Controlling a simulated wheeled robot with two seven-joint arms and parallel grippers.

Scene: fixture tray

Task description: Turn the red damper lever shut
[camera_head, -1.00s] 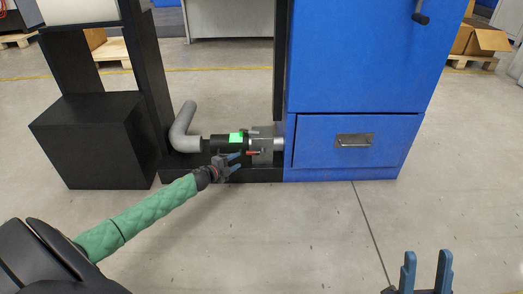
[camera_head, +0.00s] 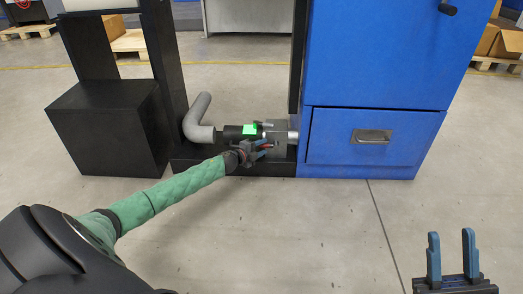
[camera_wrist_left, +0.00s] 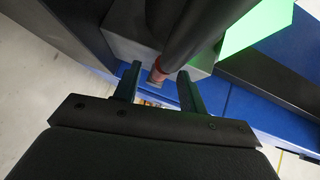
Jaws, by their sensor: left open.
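The red damper lever (camera_head: 266,147) is a small red piece on the pipe unit, low beside the blue cabinet. In the left wrist view the lever's red end (camera_wrist_left: 158,70) shows between my left fingertips, close to both; I cannot tell whether either touches it. My left gripper (camera_head: 259,149) is open at the lever; its fingers also show in the wrist view (camera_wrist_left: 160,80). The lever's mount is partly hidden by the dark pipe. My right gripper (camera_head: 451,242) is open and empty at the lower right, far from the lever.
A black pipe section with a bright green patch (camera_head: 249,129) and a grey box (camera_head: 277,135) adjoin the lever. A grey elbow pipe (camera_head: 197,118) stands left. The blue cabinet (camera_head: 375,60) with a drawer (camera_head: 340,150) is right. Floor in front is clear.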

